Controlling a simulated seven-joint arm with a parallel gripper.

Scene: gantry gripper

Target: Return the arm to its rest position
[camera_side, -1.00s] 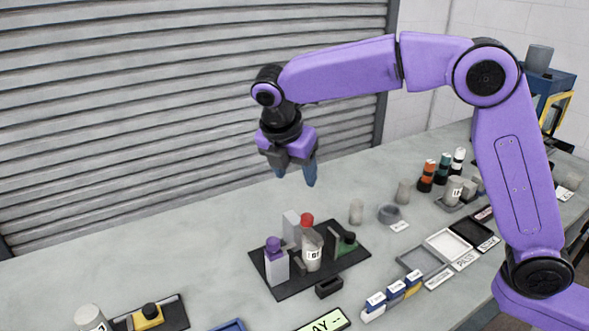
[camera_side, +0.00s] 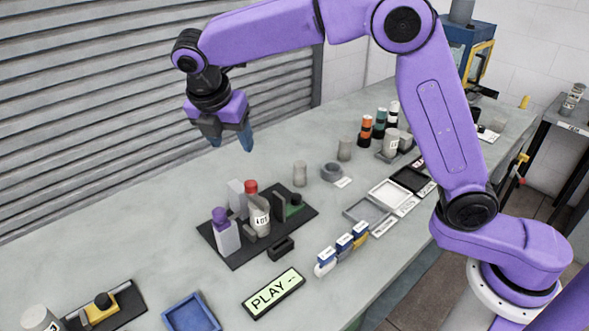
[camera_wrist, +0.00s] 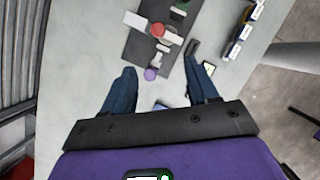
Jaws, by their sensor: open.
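My gripper (camera_side: 231,145) hangs above the bench in the side view, jaws pointing down, with nothing between the fingers. In the wrist view my gripper (camera_wrist: 163,82) shows two blue fingers spread apart, with bare bench between them. It is above and behind a dark board (camera_side: 240,258) that holds a purple-capped bottle (camera_side: 227,238), a red-capped item (camera_side: 251,187) and a labelled grey cup (camera_side: 259,218). The gripper touches none of them. My arm is bent, with its forearm reaching left over the bench.
A blue tray (camera_side: 193,316), a "PLAY" display (camera_side: 273,293) and small labelled boxes (camera_side: 343,243) lie near the front edge. Several bottles (camera_side: 379,125) stand farther back. A ribbed shutter (camera_side: 90,100) rises behind the bench. Open bench lies left of the board.

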